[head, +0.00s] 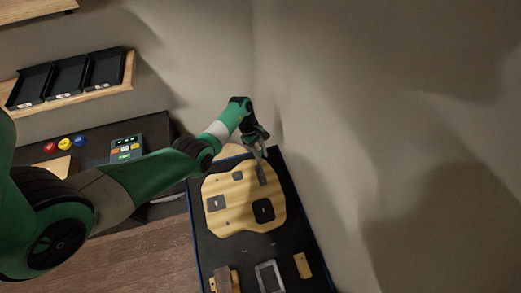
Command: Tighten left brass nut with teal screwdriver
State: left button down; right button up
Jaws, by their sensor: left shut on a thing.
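A pale wooden guitar body (239,220) lies on the dark mat with blue edges (289,182). It has a grey square (216,203), a black square (263,210) and a small grey plate (238,176) on it. My left gripper (260,165) points down over the upper right part of the body. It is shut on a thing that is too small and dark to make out. I cannot tell whether it touches the body. The teal screwdriver and the brass nuts cannot be told apart at this size. My right gripper is not in view.
A grey frame (269,277), a wooden block (303,265) and a brown piece (224,280) lie at the mat's near end. A bare wall stands close on the right. Black trays (67,75), coloured buttons (64,143) and a device (126,148) are at left.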

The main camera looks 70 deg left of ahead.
pick_arm(q)
jog(key=shift+r+n+t+p, duration=0.4)
jog(key=shift+r+n+p, duration=0.3)
jog(key=shift+n, duration=0.4)
jog(key=shift+w+f+n+y+p, duration=0.2)
jog(key=shift+f+n+y+p, duration=0.15)
jog(key=shift+n, duration=0.45)
jog(key=shift+w+a+f+n+t, duration=0.1)
jog(key=shift+a+f+n+t, duration=0.05)
jog(key=shift+f+n+t, duration=0.2)
jog(key=n+p, duration=0.1)
jog(key=n+y+p, duration=0.1)
jog(key=shift+a+r+n+p, duration=0.1)
jog(key=shift+r+n+p, duration=0.15)
jog(key=shift+r+p, duration=0.15)
jog(key=shift+w+f+n+t+y+b, duration=0.1)
jog(key=shift+f+n+t+y+b, duration=0.35)
jog(key=shift+n, duration=0.35)
jog(key=n, duration=0.1)
jog(key=n+y, duration=0.1)
jog(key=shift+a+r+n, duration=0.1)
jog(key=shift+a+n, duration=0.2)
jog(key=shift+n, duration=0.1)
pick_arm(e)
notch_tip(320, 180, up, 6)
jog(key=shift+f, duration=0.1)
pick_arm(q)
jog(key=shift+w, duration=0.1)
